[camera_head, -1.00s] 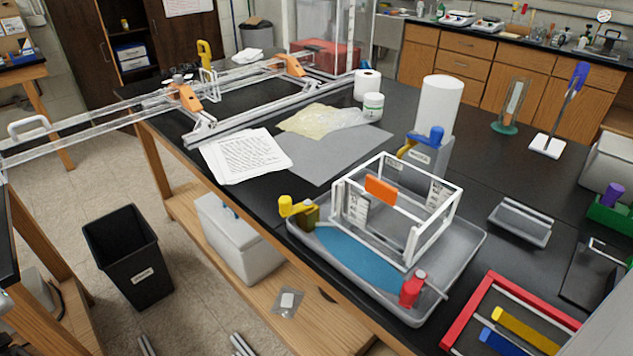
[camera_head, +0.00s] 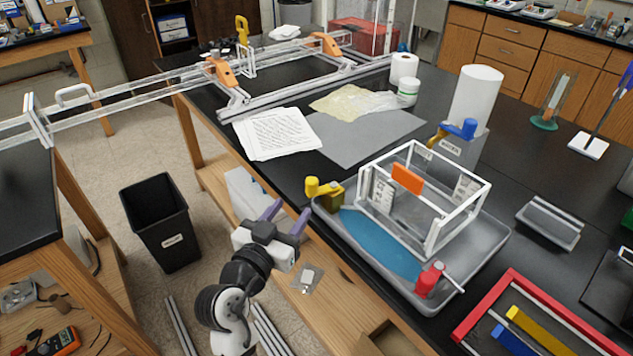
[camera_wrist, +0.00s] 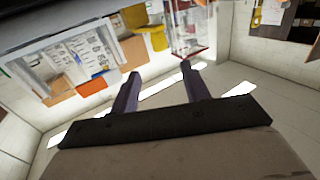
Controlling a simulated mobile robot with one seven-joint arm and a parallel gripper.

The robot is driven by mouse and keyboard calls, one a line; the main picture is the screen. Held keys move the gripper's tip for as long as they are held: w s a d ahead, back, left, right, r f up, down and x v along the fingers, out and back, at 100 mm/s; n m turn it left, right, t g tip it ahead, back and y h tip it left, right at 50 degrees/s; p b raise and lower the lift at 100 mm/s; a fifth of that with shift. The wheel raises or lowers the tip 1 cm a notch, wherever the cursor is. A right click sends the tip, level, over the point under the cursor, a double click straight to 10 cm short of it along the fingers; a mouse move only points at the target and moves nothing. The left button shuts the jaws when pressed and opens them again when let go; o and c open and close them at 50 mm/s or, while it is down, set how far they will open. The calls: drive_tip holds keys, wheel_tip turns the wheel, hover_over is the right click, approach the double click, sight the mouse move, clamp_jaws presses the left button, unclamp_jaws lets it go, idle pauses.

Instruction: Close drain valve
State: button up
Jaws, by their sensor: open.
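Three coloured valves show in the head view, and I cannot tell from the labels which is the drain valve. A red valve (camera_head: 430,280) with a pale rod sits at the tray's front right corner. A yellow valve (camera_head: 322,190) sits at its left corner. A blue-handled valve (camera_head: 458,129) is on a grey box (camera_head: 462,150) behind. The grey tray (camera_head: 485,255) holds blue liquid and a white open frame (camera_head: 440,225) with an orange plate. My gripper (camera_head: 287,214) is open and empty, in front of the bench, left of the tray; its purple fingers show in the wrist view (camera_wrist: 160,70).
A black bin (camera_head: 160,225) stands on the floor at left. A wooden lower shelf (camera_head: 345,300) runs under the bench edge. A red-edged frame (camera_head: 530,310) lies right of the tray. Papers (camera_head: 275,133) and a paper roll (camera_head: 475,95) are behind.

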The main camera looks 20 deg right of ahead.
drive_tip(key=b, duration=0.2)
drive_tip(key=w+d+b, duration=0.1)
drive_tip(key=b, duration=0.2)
drive_tip(key=shift+f, duration=0.25)
drive_tip(key=b, duration=0.3)
drive_tip(key=shift+w+d+b, duration=0.1)
drive_tip(key=shift+w+b, duration=0.05)
drive_tip(key=shift+b, duration=0.2)
drive_tip(key=p+x, duration=0.2)
drive_tip(key=x, duration=0.9)
drive_tip(key=shift+r+p, duration=0.3)
drive_tip(key=shift+p, duration=0.1)
drive_tip(key=shift+w, duration=0.1)
drive_tip(key=c, duration=1)
